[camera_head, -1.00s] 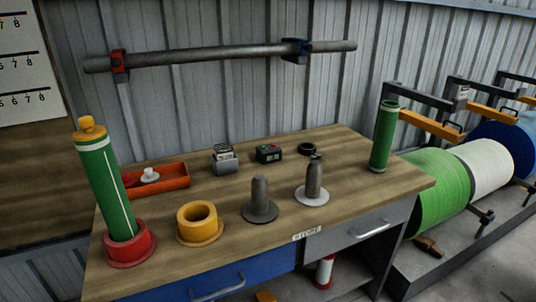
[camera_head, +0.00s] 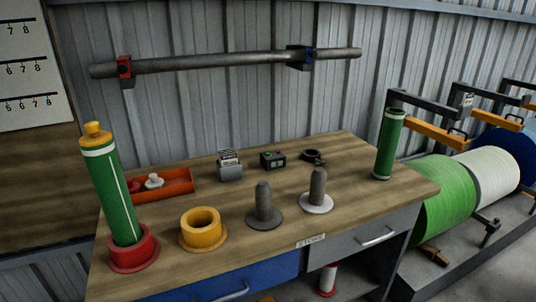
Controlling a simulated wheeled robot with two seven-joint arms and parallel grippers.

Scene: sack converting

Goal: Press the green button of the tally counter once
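The tally counter (camera_head: 273,159) is a small dark box on the wooden table, toward the back middle. Small green and red marks show on its top; it is too small to make out the green button clearly. Neither of my grippers is in view.
On the table (camera_head: 345,205) stand a green tube in a red holder (camera_head: 134,248), a yellow ring (camera_head: 202,229), two grey pegs on discs (camera_head: 264,204), an orange tray (camera_head: 178,184), a card holder (camera_head: 229,166), a dark ring (camera_head: 313,156) and another green tube (camera_head: 388,145).

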